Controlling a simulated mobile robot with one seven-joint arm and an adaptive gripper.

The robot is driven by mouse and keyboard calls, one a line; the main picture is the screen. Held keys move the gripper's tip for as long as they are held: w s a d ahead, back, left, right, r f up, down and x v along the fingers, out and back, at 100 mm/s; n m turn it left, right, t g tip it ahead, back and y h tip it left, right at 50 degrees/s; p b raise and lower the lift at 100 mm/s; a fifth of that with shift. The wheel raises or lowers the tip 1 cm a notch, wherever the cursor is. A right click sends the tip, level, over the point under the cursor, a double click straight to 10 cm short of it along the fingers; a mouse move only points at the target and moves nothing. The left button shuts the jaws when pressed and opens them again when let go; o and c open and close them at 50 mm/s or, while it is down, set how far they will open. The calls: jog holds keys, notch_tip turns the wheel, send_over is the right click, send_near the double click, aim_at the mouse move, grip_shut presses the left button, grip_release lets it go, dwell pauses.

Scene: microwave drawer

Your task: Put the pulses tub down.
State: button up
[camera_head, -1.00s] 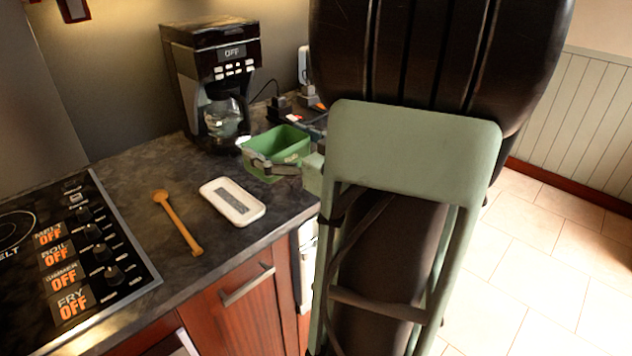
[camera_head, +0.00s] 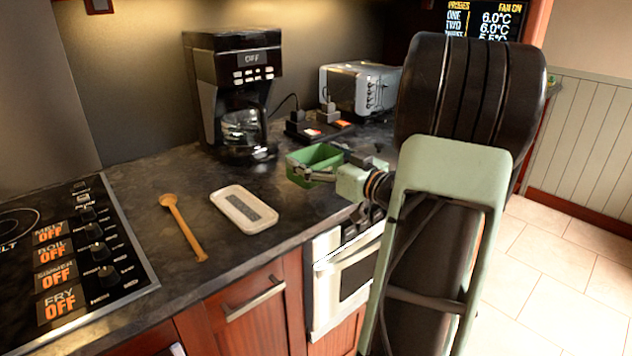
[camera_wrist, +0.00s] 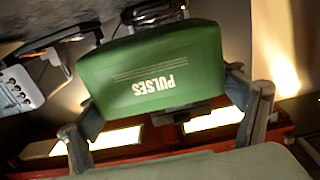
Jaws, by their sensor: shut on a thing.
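The pulses tub is a green open-topped box (camera_head: 316,158) near the counter's front edge in the head view. In the wrist view the green tub (camera_wrist: 150,68) fills the middle, its white PULSES lettering upside down. My gripper (camera_head: 322,173) is shut on the tub, with a finger along its near side in the head view. In the wrist view, my gripper's fingers (camera_wrist: 162,112) lie at the tub's left and right sides. I cannot tell whether the tub's underside touches the counter (camera_head: 150,165).
A coffee maker (camera_head: 235,95) stands behind, and a toaster (camera_head: 360,88) stands at the back right. A white tray (camera_head: 232,200) and a wooden spoon (camera_head: 183,226) lie left of the tub. A hob (camera_head: 70,250) is at far left. Bare counter lies between tray and coffee maker.

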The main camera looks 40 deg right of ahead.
jog(key=shift+w+d+f, duration=0.15)
jog(key=shift+d+f, duration=0.05)
jog(key=shift+f, duration=0.15)
jog(key=f+b, duration=0.3)
jog(key=shift+w+d+f+b, duration=0.25)
jog(key=shift+f+b, duration=0.1)
jog(key=shift+b, duration=0.05)
jog(key=shift+f, duration=0.25)
jog(key=o, duration=1.2)
jog(key=shift+r, duration=0.1)
jog(key=shift+r, duration=0.3)
jog(key=s, duration=0.4)
jog(key=s+p, duration=0.1)
jog(key=s, duration=0.3)
jog(key=s+d, duration=0.1)
jog(key=s, duration=0.3)
jog(key=shift+f+p, duration=0.1)
jog(key=shift+p, duration=0.2)
